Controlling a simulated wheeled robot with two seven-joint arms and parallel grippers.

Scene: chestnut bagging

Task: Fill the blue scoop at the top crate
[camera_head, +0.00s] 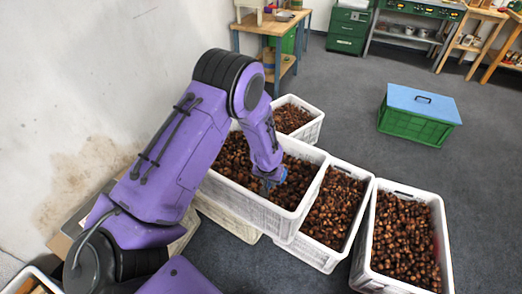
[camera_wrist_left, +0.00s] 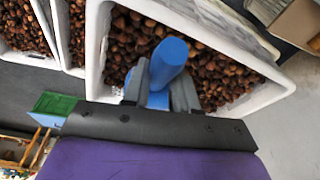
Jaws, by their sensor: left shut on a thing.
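My left gripper (camera_wrist_left: 158,98) is shut on the blue scoop (camera_wrist_left: 168,62), whose handle shows between the fingers in the left wrist view. The scoop's bowl is hidden there. In the head view the left gripper (camera_head: 268,181) hangs over the top crate (camera_head: 300,212), a white crate filled with brown chestnuts, and a bit of blue shows at its tip. The crate also fills much of the left wrist view (camera_wrist_left: 97,45). I cannot tell how much the scoop holds. My right gripper is not in view.
More white chestnut crates stand to the right (camera_head: 368,215) (camera_head: 446,262), and a smaller one (camera_head: 318,122) behind. A green box with a blue lid (camera_head: 415,117) sits on the open grey floor. A wall is on the left; workbenches (camera_head: 270,30) stand at the back.

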